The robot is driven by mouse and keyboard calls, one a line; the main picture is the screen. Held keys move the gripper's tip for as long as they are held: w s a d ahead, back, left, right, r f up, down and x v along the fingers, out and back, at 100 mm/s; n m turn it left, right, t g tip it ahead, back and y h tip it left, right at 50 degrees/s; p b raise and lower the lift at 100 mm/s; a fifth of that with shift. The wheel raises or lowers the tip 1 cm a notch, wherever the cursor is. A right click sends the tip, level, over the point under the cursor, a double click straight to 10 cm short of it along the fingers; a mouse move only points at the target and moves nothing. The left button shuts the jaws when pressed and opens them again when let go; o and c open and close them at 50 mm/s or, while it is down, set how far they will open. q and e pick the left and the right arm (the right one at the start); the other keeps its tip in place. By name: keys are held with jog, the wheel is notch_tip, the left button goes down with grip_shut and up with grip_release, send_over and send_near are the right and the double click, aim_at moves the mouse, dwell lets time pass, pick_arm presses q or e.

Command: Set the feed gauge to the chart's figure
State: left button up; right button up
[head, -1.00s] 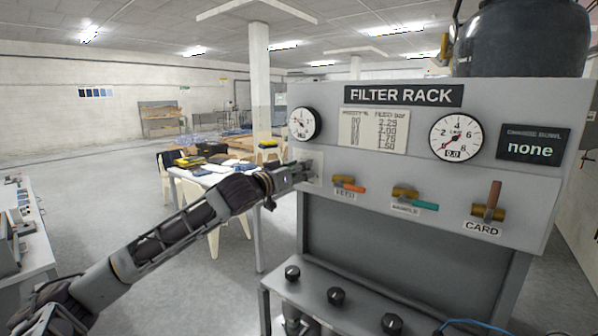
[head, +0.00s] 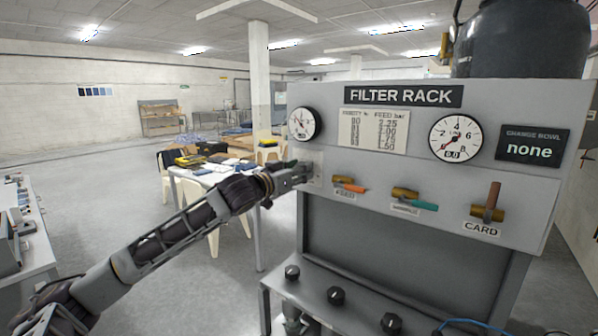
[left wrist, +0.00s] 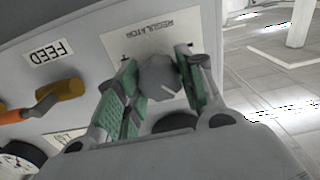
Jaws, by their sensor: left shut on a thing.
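My left gripper (left wrist: 162,92) is shut on the grey regulator knob (left wrist: 160,78), with a green pad on either side of it. In the head view the left gripper (head: 306,172) reaches the left end of the panel and hides the knob. The left round gauge (head: 303,124) sits above it; its small figures are too blurred to read. The chart (head: 374,131) is a pale plate with a left column and a "FEED bar" column; 2.25 and 1.50 can be made out. My right gripper is not in view.
Right of the knob are the orange FEED valve handle (head: 351,187), a green-handled valve (head: 422,205) and the upright CARD lever (head: 492,200). A second gauge (head: 455,138) reads 0.0. The display (head: 530,148) says "none". Several black knobs (head: 336,296) are on the lower shelf.

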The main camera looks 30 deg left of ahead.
pick_arm(q)
jog(key=o, duration=1)
jog(key=shift+s, duration=0.35)
jog(key=s, duration=0.7)
jog(key=s+a, duration=0.1)
jog(key=s, duration=0.3)
jog(key=shift+s, duration=0.15)
dwell(0.6)
dwell(0.7)
